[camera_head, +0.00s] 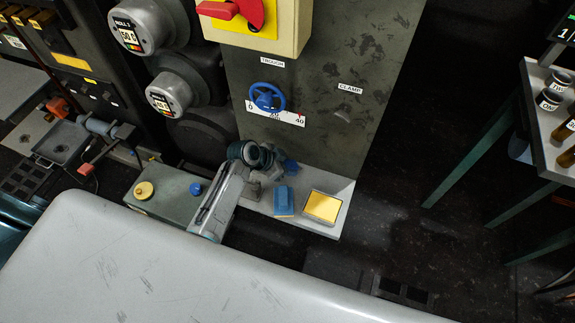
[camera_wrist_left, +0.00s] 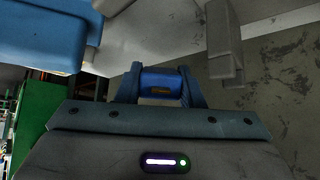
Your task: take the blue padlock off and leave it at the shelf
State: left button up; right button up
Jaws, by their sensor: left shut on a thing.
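The blue padlock (camera_wrist_left: 161,84) is between the two fingers of my left gripper (camera_wrist_left: 160,92) in the left wrist view, and the gripper is shut on it. In the head view the padlock (camera_head: 291,167) shows as a small blue shape at the tip of my left gripper (camera_head: 283,165), close to the grey panel. It is over the back part of the light grey shelf (camera_head: 335,222). I cannot tell whether it touches the shelf. Its shackle is not clearly seen. My right gripper is not in view.
On the shelf, a blue block (camera_head: 284,201) and a yellow-topped box (camera_head: 322,207) stand in front of the gripper. A small grey bracket (camera_head: 253,191) is left of them. A blue handwheel (camera_head: 266,97) and a red handle (camera_head: 236,10) are above.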

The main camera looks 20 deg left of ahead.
pick_arm(q)
jog(key=shift+f+b, duration=0.55)
jog(key=shift+f, duration=0.35)
jog(key=shift+s+f, duration=0.1)
jog(key=shift+f, duration=0.05)
jog(key=o, duration=1.5)
jog(key=shift+s+f, duration=0.1)
jog(key=shift+s, duration=0.05)
jog(key=shift+s+a+r+p, duration=0.1)
jog(key=shift+a+r+p, duration=0.1)
jog(key=shift+r+p, duration=0.25)
jog(key=shift+w+p+v, duration=0.25)
jog(key=shift+p+v, duration=0.85)
jog(key=shift+v, duration=0.35)
jog(key=shift+p+v, duration=1.25)
jog(key=shift+v, duration=0.35)
jog(key=shift+a+r, duration=0.15)
